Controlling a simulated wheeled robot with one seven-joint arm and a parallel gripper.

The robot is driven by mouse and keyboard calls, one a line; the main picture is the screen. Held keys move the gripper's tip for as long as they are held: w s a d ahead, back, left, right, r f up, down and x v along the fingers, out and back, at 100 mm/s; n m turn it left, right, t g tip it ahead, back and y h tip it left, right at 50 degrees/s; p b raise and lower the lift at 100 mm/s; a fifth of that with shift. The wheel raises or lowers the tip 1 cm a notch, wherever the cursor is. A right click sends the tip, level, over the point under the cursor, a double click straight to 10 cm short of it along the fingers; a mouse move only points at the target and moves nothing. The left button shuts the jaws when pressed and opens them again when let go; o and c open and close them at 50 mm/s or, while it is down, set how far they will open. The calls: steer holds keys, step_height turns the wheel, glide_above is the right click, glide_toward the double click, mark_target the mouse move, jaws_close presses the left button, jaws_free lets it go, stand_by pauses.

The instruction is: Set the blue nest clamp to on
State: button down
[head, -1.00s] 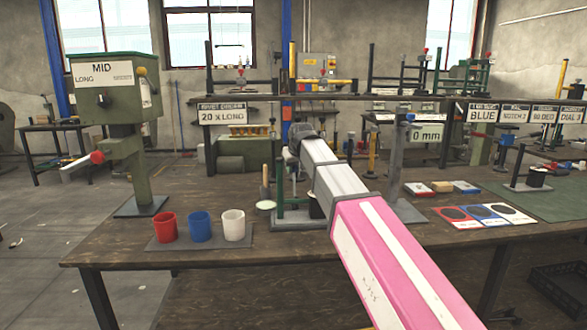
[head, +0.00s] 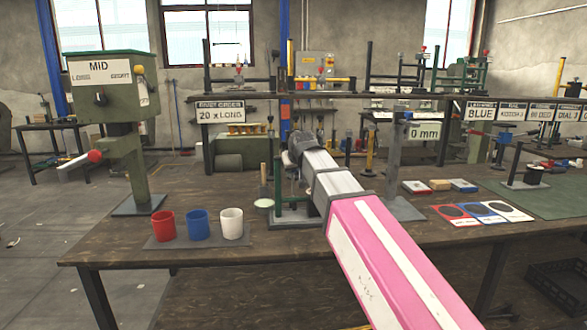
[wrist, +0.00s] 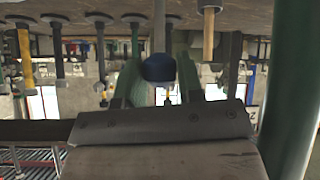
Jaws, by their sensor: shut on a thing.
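My pink and white arm reaches from the lower right of the head view to a green fixture (head: 279,205) on the bench. Its dark end hides part of the fixture. In the wrist view, a dark blue knob (wrist: 158,68) sits between the fingers of my gripper (wrist: 158,82). The gripper is shut on this knob, which seems to belong to the blue nest clamp. The clamp's lever and its on or off position cannot be made out.
Red (head: 163,225), blue (head: 196,225) and white (head: 232,223) cups stand on a grey mat at the bench's front left. A green press (head: 120,130) stands behind them. A grey post (head: 394,160) rises right of my arm. Coloured cards (head: 480,209) lie further right.

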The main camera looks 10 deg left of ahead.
steer(key=shift+s+f, duration=0.15)
steer(key=c, duration=0.8)
jaws_free()
steer(key=v, duration=1)
steer(key=shift+s+d+r, duration=0.15)
steer(key=shift+s+r, duration=0.1)
steer(key=shift+r, duration=0.05)
steer(key=shift+s, duration=0.1)
